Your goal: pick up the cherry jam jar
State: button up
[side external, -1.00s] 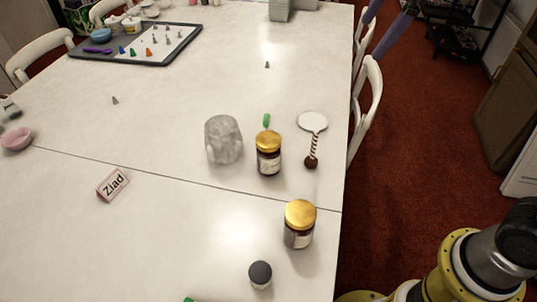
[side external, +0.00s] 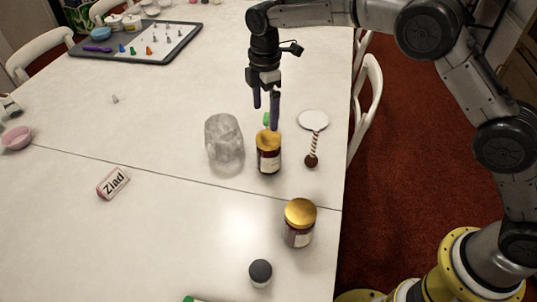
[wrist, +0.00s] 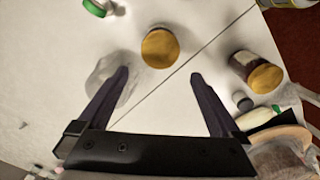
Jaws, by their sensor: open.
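Two dark jars with gold lids stand upright on the white table; their labels are too small to read, so I cannot tell which is cherry jam. The farther jar (side external: 269,160) is right below my gripper (side external: 266,117). The nearer jar (side external: 299,228) stands closer to the table's right edge. In the wrist view, my gripper (wrist: 159,76) is open and empty, its fingers apart. The farther jar's lid (wrist: 160,47) shows between and just beyond the fingertips. The nearer jar (wrist: 255,72) is to the right of the right finger.
A clear glass vessel (side external: 224,142) stands close left of the farther jar. A round white-topped item with a twisted stem (side external: 312,122) lies to its right. A black-capped container (side external: 260,274) is in front, and a "Ziad" block (side external: 112,183) is left. The table's left middle is mostly clear.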

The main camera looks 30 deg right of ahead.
aim_at(268, 137)
notch_tip(268, 137, down, 6)
jog(key=shift+d, duration=0.1)
jog(key=shift+d+f, duration=0.2)
jog(key=shift+f, duration=1.15)
jog(key=shift+d+f, duration=0.15)
jog(key=shift+f, duration=1.15)
jog(key=shift+c, duration=0.2)
grip_shut()
jog(key=shift+r, duration=0.2)
